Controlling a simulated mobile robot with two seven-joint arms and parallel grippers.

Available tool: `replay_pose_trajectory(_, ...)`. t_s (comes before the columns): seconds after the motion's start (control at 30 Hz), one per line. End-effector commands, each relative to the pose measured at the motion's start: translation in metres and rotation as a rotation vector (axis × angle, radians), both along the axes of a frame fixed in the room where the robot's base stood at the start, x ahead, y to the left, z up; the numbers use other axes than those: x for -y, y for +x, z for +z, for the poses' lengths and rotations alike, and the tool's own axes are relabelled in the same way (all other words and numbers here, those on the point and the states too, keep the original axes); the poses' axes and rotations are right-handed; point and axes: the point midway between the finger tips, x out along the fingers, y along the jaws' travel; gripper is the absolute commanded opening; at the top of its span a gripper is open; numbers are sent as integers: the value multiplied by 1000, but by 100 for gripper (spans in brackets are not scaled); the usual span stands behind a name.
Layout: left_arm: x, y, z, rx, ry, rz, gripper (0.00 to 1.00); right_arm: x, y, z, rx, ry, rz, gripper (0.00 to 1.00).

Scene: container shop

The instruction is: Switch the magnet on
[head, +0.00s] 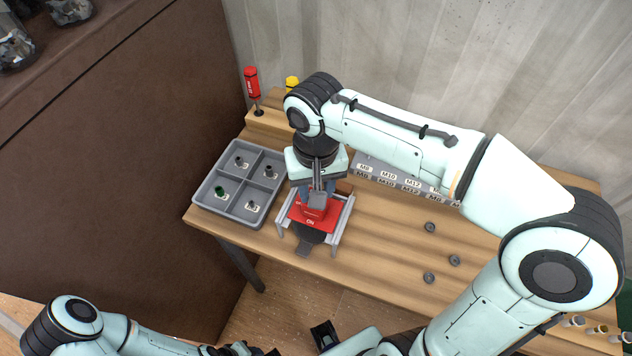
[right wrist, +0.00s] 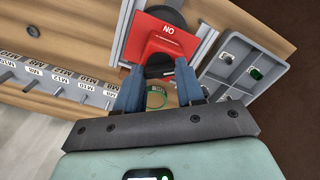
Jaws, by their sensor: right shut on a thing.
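The magnet is a red block (head: 318,213) held in a grey stand (head: 345,222) at the front of the bench. In the right wrist view its red plate (right wrist: 146,29) has white lettering that reads "NO" from this side, and a red knob (right wrist: 160,46) stands up from it. My right gripper (right wrist: 160,68) reaches down over the magnet, its blue fingers shut on the knob. In the head view the gripper (head: 317,188) partly covers the magnet. My left arm is low at the bottom edge, away from the magnet; its fingers are not clearly visible.
A grey tray (head: 220,208) with compartments of small parts stands left of the magnet. A labelled rack (head: 376,172) is behind to the right. A red-handled screwdriver (head: 252,84) stands at the back. Several small nuts (head: 430,227) lie on the otherwise clear right bench top.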

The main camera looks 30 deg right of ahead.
Motion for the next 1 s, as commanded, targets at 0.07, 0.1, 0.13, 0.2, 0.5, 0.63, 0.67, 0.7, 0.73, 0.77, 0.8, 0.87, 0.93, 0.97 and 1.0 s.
replay_pose_trajectory(0.07, 0, 2, 4, 2, 0, 0, 43, 0, 0, 1, 1, 0, 75, 7)
replay_pose_trajectory(0.1, 0, 3, 5, 3, 0, 0, 43, 0, 0, 1, 1, -1, 113, 7)
replay_pose_trajectory(0.13, 0, 3, 5, 3, 0, 0, 43, 0, 0, 1, 1, -1, 142, 7)
replay_pose_trajectory(0.2, 0, 4, 7, 4, 0, 0, 43, 0, 0, 1, 0, -1, 207, 7)
replay_pose_trajectory(0.5, 0, 8, 15, 9, 0, 0, 43, 0, 0, 1, 1, -1, 492, 7)
replay_pose_trajectory(0.63, 0, 10, 17, 11, -1, 0, 43, 0, 0, 1, 1, -1, 612, 7)
replay_pose_trajectory(0.67, 0, 10, 18, 12, 0, 0, 43, 0, 0, 1, 1, -1, 637, 7)
replay_pose_trajectory(0.7, 0, 11, 19, 12, 0, 0, 43, 0, 0, 1, 1, -1, 672, 7)
replay_pose_trajectory(0.73, 0, 11, 19, 12, 0, 0, 43, 0, 0, 1, 1, 0, 697, 7)
replay_pose_trajectory(0.77, 0, 12, 20, 13, 0, 0, 43, 0, 0, 1, 1, 0, 721, 7)
replay_pose_trajectory(0.8, 0, 12, 21, 13, 0, 0, 43, 0, 0, 1, 1, 0, 752, 7)
replay_pose_trajectory(0.87, 0, 13, 22, 14, 0, 0, 43, 0, 0, 1, 1, 0, 794, 7)
replay_pose_trajectory(0.93, 0, 13, 23, 15, 0, 0, 43, 0, 0, 1, 1, 0, 840, 7)
replay_pose_trajectory(0.97, 0, 14, 23, 16, 0, 0, 43, 0, 0, 1, 1, 0, 858, 7)
replay_pose_trajectory(1.0, 0, 14, 23, 16, 0, 0, 43, 0, 0, 1, 1, 0, 880, 7)
